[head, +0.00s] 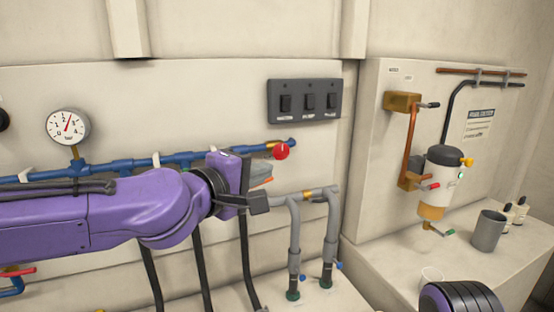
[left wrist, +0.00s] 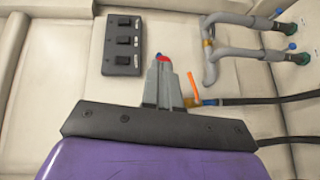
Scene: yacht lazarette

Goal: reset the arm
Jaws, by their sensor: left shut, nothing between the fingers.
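My left arm, purple with black joints, reaches in from the left in the head view. My left gripper (head: 262,170) is in front of the wall panel, just below the red round knob (head: 281,151). In the left wrist view its two grey fingers (left wrist: 163,62) are together with nothing between them. The red knob shows just beyond the fingertips there. An orange lever (left wrist: 193,86) is beside the fingers; in the head view the gripper partly hides it. Part of my right arm shows at the bottom right of the head view, but its gripper does not.
A black switch panel (head: 304,101) is above the blue pipe (head: 180,158), with a gauge (head: 68,126) at left. Grey bent pipes (head: 331,230) stand right of the gripper. A filter canister (head: 441,180) and grey mug (head: 487,231) are at the right ledge.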

